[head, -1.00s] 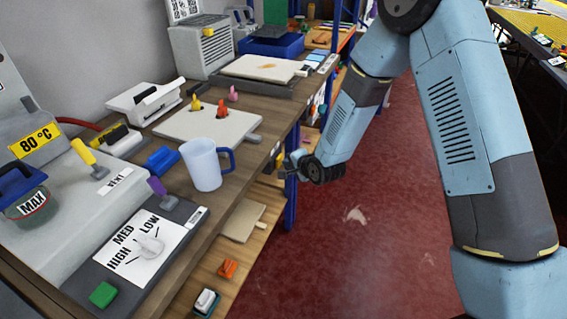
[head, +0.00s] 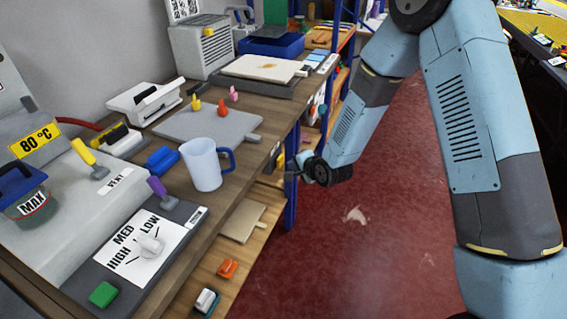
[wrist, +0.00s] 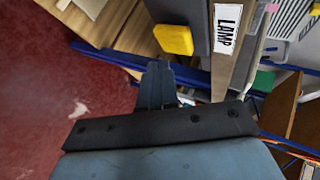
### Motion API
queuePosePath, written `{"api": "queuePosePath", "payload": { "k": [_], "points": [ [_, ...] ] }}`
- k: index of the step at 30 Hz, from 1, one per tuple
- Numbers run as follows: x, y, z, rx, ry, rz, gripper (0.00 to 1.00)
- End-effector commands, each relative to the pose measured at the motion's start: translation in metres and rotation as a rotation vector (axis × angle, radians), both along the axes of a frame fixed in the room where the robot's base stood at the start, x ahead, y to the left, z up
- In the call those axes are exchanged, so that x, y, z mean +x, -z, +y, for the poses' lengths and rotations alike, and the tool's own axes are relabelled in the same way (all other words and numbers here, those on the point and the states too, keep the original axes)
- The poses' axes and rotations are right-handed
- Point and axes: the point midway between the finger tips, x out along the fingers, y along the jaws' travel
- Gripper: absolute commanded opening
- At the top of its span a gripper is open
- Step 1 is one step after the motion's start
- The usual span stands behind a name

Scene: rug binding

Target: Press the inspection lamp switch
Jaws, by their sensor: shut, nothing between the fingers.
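The LAMP label (wrist: 228,28) is black on white, on a panel at the top of the wrist view. A yellow block-shaped part (wrist: 174,39), apparently the lamp switch, sits beside it on a dark grey mount. In the head view, a small yellow patch (head: 280,161) shows at the bench's front edge, close to my gripper (head: 291,173). In the wrist view my gripper (wrist: 157,68) is shut and empty. Its tips appear just below the yellow part in the picture, with a small gap. Whether the switch is pressed I cannot tell.
The bench carries a white mug (head: 202,166), a grey board (head: 205,125), and a HIGH/MED/LOW dial panel (head: 148,245). A lower shelf (head: 205,262) holds small parts. A blue upright (head: 291,200) stands close to my gripper. The red floor (head: 385,230) beside the bench is clear.

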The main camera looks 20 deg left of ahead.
Motion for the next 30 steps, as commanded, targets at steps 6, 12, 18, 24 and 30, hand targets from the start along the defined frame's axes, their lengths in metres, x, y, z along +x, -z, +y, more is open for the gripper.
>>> {"api": "queuePosePath", "payload": {
  "k": [6,12,18,24,30],
  "points": [
    [0.0,0.0,-0.012,-0.001,0.002,0.0,0.0],
    [-0.002,0.0,-0.028,0.0,0.002,0.001,0.0],
    [-0.003,0.0,-0.044,0.0,0.004,0.0,0.0],
    [-0.004,0.0,-0.057,-0.001,0.001,0.001,0.0],
    [-0.005,0.0,-0.06,0.001,0.001,0.001,0.0]
  ]
}}
